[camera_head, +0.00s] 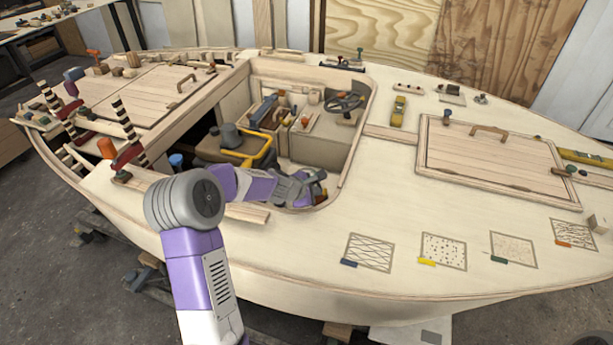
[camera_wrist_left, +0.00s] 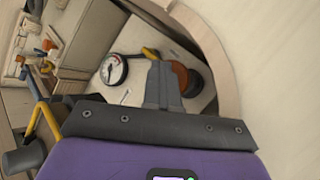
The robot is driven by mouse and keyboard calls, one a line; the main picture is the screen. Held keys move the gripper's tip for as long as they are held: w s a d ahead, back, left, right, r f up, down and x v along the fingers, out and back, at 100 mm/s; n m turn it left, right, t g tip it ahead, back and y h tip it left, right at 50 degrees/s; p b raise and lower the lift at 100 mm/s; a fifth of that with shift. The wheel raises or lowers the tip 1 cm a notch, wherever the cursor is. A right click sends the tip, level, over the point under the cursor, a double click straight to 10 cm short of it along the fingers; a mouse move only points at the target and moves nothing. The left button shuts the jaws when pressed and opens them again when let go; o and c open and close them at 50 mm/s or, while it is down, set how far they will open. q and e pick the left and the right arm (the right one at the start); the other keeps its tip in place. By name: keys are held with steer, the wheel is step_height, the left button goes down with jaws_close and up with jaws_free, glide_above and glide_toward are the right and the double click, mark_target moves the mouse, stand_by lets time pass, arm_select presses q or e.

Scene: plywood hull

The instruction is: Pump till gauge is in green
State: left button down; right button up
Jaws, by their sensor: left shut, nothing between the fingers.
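A round gauge (camera_wrist_left: 113,70) with a white face and dark rim shows in the left wrist view, left of my fingers. Its needle and any green zone are too small to read. A dark round part with an orange-brown side (camera_wrist_left: 186,80), perhaps the pump, sits just behind and right of my fingertips, partly hidden. A short yellow bar (camera_wrist_left: 150,53) shows above the fingertips; whether it belongs to the pump I cannot tell. My left gripper (camera_head: 311,188) is shut and empty, reaching down into the cockpit opening; its fingers (camera_wrist_left: 164,82) point at these parts. Contact is unclear.
The cockpit's curved wooden rim (camera_head: 358,130) surrounds my left gripper closely. A yellow tubular frame (camera_head: 262,152) stands left of it. A steering wheel (camera_head: 344,102) is farther back. The deck to the right holds a hatch (camera_head: 490,160) and several textured squares.

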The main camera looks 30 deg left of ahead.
arm_select(q)
steer(key=shift+s+d+f+b, duration=0.1)
steer(key=shift+s+f+b, duration=0.2)
steer(key=shift+f, duration=0.35)
steer(key=shift+s+f+b, duration=0.15)
steer(key=shift+f+b, duration=0.2)
steer(key=shift+f, duration=0.3)
steer(key=shift+s+d+f+b, duration=0.1)
steer(key=shift+s+f+b, duration=0.2)
steer(key=shift+f, duration=0.35)
stand_by(0.4)
steer(key=shift+r, duration=0.15)
stand_by(0.3)
steer(key=shift+w+d+r+p, duration=0.15)
steer(key=shift+r+p, duration=0.15)
steer(key=shift+p, duration=0.05)
steer(key=shift+r, duration=0.1)
steer(key=shift+w+r+p, duration=0.2)
steer(key=shift+r+p, duration=0.7)
steer(key=shift+p, duration=0.15)
steer(key=r+p, duration=0.1)
steer(key=r, duration=0.1)
steer(key=r+p, duration=0.2)
steer(key=shift+d+r, duration=0.2)
steer(key=shift+r, duration=0.15)
steer(key=shift+a, duration=0.1)
